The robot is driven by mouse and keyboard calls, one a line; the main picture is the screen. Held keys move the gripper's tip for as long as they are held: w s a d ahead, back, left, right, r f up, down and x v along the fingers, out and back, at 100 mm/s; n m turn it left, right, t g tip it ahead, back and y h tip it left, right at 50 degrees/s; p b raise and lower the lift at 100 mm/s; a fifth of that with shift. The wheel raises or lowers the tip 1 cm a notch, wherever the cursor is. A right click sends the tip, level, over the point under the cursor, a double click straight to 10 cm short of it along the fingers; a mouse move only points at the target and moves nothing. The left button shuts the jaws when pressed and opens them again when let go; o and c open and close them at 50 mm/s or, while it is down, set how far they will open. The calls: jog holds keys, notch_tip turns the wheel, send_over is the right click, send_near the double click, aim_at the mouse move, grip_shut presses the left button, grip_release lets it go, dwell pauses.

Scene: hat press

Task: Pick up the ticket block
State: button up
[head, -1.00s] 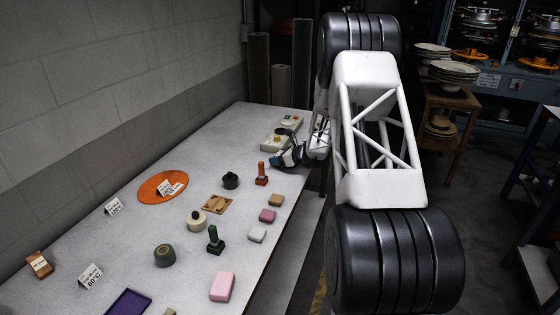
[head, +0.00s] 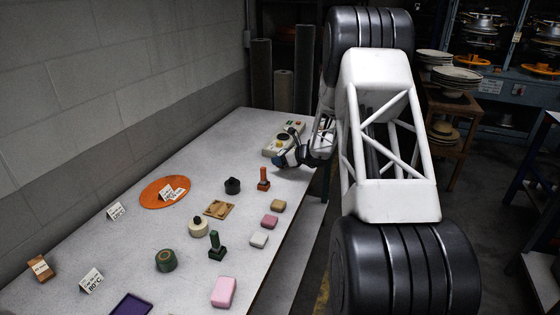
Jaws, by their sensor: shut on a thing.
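A small brown wooden block with a white label (head: 40,268) sits at the table's left edge; it may be the ticket block, but the label is too small to read. My gripper (head: 285,158) is far from it, at the table's far right beside a pale control box (head: 278,147). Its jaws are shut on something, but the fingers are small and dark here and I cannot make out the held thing.
The grey table (head: 205,160) carries an orange disc (head: 155,194), white cards, a black knobbed pot (head: 232,186), red (head: 263,180) and green (head: 216,246) stamps, and several small blocks. A wall bounds the left.

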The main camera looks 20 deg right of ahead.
jog(key=s+a, duration=0.1)
jog(key=s, duration=0.3)
jog(key=s+a+r, duration=0.1)
jog(key=s, duration=0.4)
jog(key=s+a, duration=0.2)
jog(key=s, duration=0.3)
jog(key=shift+s+r, duration=0.1)
jog(key=shift+r, duration=0.05)
